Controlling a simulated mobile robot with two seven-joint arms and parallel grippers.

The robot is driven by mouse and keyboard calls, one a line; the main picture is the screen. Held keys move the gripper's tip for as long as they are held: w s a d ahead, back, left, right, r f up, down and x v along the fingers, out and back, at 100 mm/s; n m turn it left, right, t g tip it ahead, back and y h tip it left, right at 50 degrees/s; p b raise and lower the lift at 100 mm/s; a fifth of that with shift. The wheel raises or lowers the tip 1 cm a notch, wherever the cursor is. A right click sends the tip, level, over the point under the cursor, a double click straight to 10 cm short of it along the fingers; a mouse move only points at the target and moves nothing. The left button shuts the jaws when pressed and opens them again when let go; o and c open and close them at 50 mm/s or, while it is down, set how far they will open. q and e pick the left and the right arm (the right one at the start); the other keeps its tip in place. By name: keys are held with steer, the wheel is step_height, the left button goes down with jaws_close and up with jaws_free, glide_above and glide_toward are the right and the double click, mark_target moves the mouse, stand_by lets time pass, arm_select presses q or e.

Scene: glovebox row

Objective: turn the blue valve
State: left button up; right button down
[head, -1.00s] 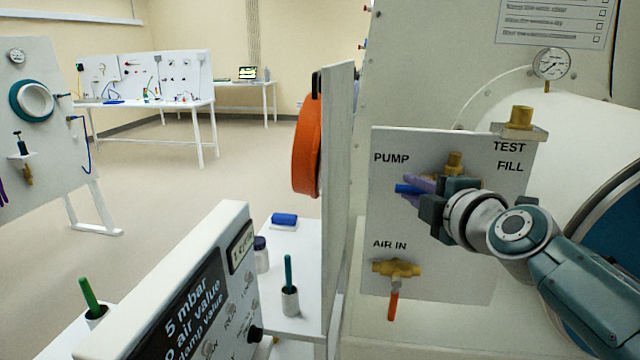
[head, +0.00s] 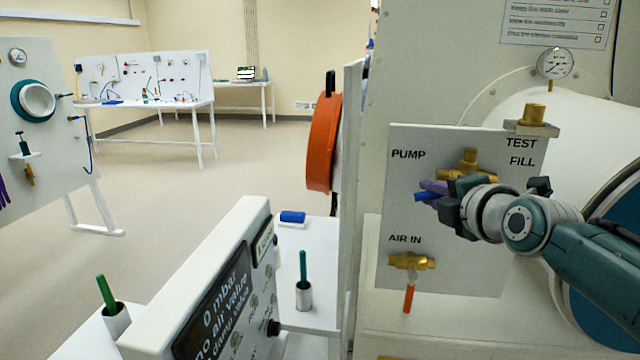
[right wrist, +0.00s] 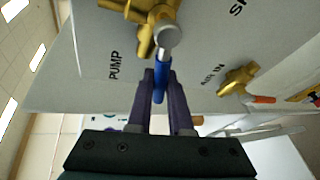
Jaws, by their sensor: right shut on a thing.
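The blue valve is a brass valve body (head: 466,164) with a blue lever handle (head: 422,197), mounted on the white panel beside the word PUMP. The lever points left and slightly toward me. My right gripper (head: 436,189) is at the lever, its purple fingers shut on it. In the right wrist view the blue lever (right wrist: 160,88) lies between the two fingers (right wrist: 162,76), below the round grey pivot. Part of the valve body is hidden behind my gripper in the head view. My left gripper is not in view.
Below is a brass AIR IN valve (head: 412,262) with an orange handle hanging down. A brass fitting (head: 533,115) and a gauge (head: 555,64) are above right. A control box (head: 215,285) reading 0 mbar stands front left. An orange round door (head: 323,145) projects left.

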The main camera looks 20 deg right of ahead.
steer(key=shift+f+n, duration=0.15)
steer(key=shift+n, duration=0.25)
steer(key=shift+s+d+f+n+g+h+p, duration=0.2)
steer(key=shift+f+n+g+h+p, duration=0.2)
steer(key=shift+f+n+g+h, duration=0.15)
steer(key=s+d+f+n+g+h+b, duration=0.1)
steer(key=s+d+f+n+g+h, duration=0.25)
steer(key=d+n+h, duration=0.4)
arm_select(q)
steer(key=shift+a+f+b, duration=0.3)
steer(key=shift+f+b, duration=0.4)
arm_select(e)
step_height(320, 180, up, 7)
steer(key=s+d+n+t+h, duration=0.1)
steer(key=n+h, duration=0.4)
steer(key=n, duration=1)
steer(key=shift+s+d+t, duration=0.4)
steer(key=shift+s+d, duration=0.4)
steer(key=shift+d, duration=0.05)
